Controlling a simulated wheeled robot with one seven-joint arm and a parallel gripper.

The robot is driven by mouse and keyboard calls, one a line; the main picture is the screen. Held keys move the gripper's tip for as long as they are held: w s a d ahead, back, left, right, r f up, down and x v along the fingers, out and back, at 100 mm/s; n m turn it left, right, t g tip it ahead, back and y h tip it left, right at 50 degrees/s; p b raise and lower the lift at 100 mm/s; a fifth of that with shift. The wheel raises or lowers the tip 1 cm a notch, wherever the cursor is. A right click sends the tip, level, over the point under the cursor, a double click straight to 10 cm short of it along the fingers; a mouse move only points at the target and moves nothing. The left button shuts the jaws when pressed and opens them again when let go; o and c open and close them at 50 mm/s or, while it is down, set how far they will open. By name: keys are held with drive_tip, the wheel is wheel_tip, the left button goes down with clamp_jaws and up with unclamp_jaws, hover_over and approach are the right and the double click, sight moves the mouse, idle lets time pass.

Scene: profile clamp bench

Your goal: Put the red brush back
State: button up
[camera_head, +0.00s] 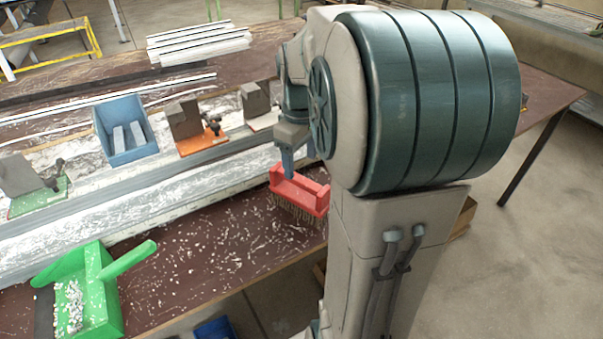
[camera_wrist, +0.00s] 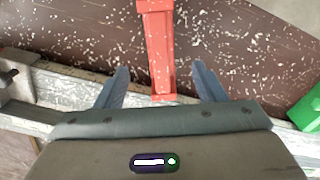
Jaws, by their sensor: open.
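The red brush (camera_head: 301,190) sits at the right part of the brown bench top, bristles down, near the bench's front edge. In the wrist view its red handle (camera_wrist: 160,50) runs upward from between my fingers. My gripper (camera_head: 288,165) is above the brush, pointing down, with its fingers open. In the wrist view the two blue-grey fingertips of my gripper (camera_wrist: 161,80) stand one on each side of the handle, with a gap on both sides. My arm hides part of the brush's right side in the head view.
A green dustpan (camera_head: 92,290) with white chips lies at the front left. A blue bin (camera_head: 125,130) holds grey pieces. An orange-based clamp (camera_head: 203,138) and a green-based clamp (camera_head: 38,190) stand along the grey rail. White chips litter the bench (camera_head: 190,255).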

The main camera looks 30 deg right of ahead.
wheel_tip(320, 180, up, 3)
drive_tip(key=shift+a+r, duration=0.1)
drive_tip(key=s+a+f+m+t, duration=0.2)
drive_tip(key=s+a+f+m, duration=0.3)
drive_tip(key=s+a, duration=0.6)
drive_tip(key=shift+s+a+t, duration=0.4)
drive_tip(key=shift+a, duration=0.15)
